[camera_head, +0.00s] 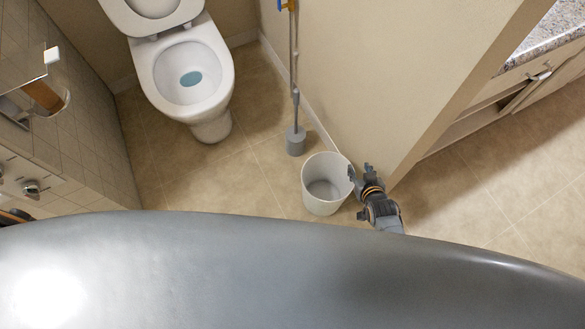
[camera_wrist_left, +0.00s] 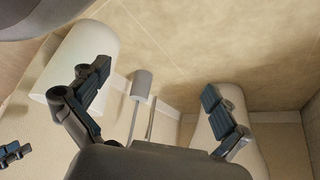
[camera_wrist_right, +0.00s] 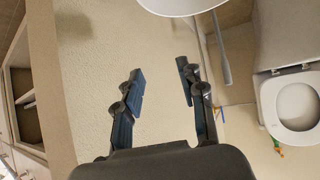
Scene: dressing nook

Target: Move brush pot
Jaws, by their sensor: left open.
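The brush pot (camera_head: 295,141) is a small grey cup on the tiled floor near the wall, with a thin handle rising from it. It also shows in the left wrist view (camera_wrist_left: 142,84), beyond and between the spread fingers of my left gripper (camera_wrist_left: 155,80), which is open and empty.
The open white bin (camera_head: 322,205) stands close in front of the pot, to its right. A toilet (camera_head: 212,128) stands behind and left. A wall (camera_head: 365,75) runs along the right, with a cabinet (camera_head: 500,90) beyond. Floor left of the pot is clear.

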